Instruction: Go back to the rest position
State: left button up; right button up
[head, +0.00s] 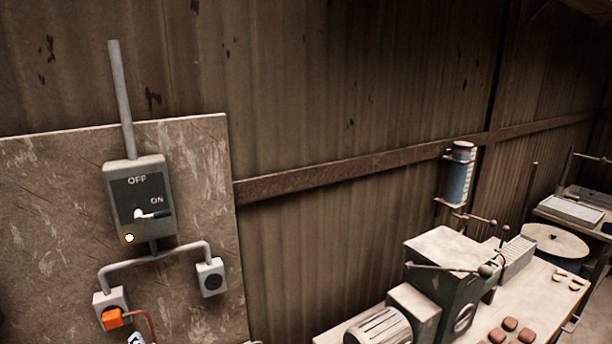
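A small pale and dark piece (140,338) shows at the bottom edge beside the orange plug; it looks like the tip of my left gripper, but too little shows to tell its state. My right gripper is not in view. The grey switch box (124,208) on the wall board carries the words OFF and ON. Its lever (152,214) points right, just below the word ON. A small white light (129,238) glows at the box's lower left.
The orange plug (112,318) sits in the left socket; the right socket (211,278) is empty. A green machine (447,250) with a motor (379,328) stands on the bench (548,310) at right, near several brown tiles (510,324). A blue cylinder (457,182) hangs on the wall.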

pick_arm(q)
jog(key=s+d+f+n+g+h+b, duration=0.2)
jog(key=s+f+h, duration=0.15)
jog(key=f, duration=0.55)
jog(key=s+d+f+n+g+h+b, duration=0.1)
jog(key=s+d+f+h, duration=0.1)
jog(key=d, duration=0.4)
jog(key=s+d+f+g+h+b, duration=0.1)
jog(key=s+d+f+h+b, duration=0.1)
jog(key=d+f+h, duration=0.3)
jog(key=shift+s+d+n+h, duration=0.45)
jog(key=shift+s+d, duration=0.25)
jog(key=shift+d, duration=0.15)
